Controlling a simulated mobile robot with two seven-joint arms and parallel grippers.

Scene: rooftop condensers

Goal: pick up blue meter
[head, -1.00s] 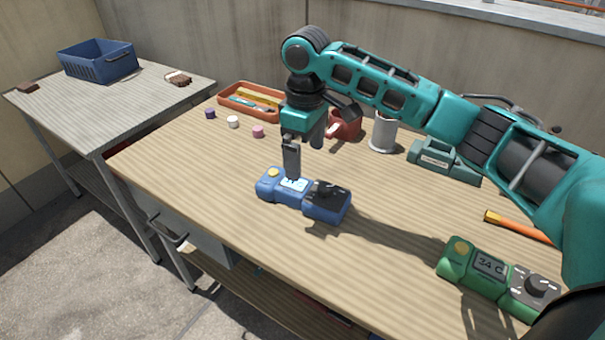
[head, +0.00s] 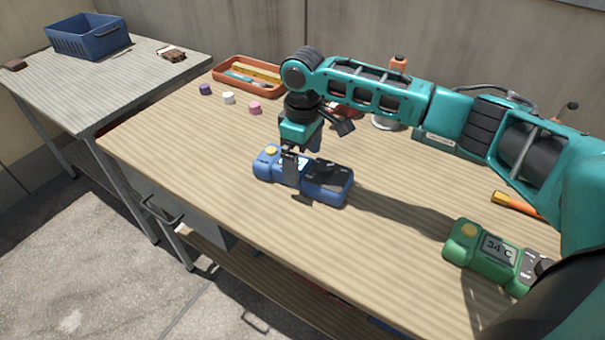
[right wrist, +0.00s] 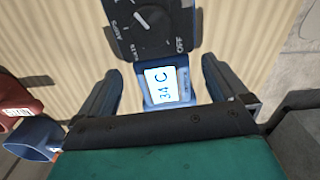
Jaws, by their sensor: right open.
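The blue meter (head: 326,185) lies on the wooden workbench, with a yellow button at its left end and a dark dial part at its right. My right gripper (head: 300,172) is over the meter's middle, pointing down, and hides part of its display. In the right wrist view the meter's lit display (right wrist: 166,85) reads 34 C and lies between the two fingers of my open right gripper (right wrist: 158,85). The black dial face (right wrist: 152,25) shows beyond the fingertips. I cannot tell whether the fingers touch the meter. My left gripper is not in view.
A green meter (head: 490,252) lies at the front right, near an orange-handled tool (head: 515,204). Small caps (head: 228,98) and an orange tray (head: 248,76) are at the back left. A blue basket (head: 88,37) stands on the side table. The bench left of the meter is clear.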

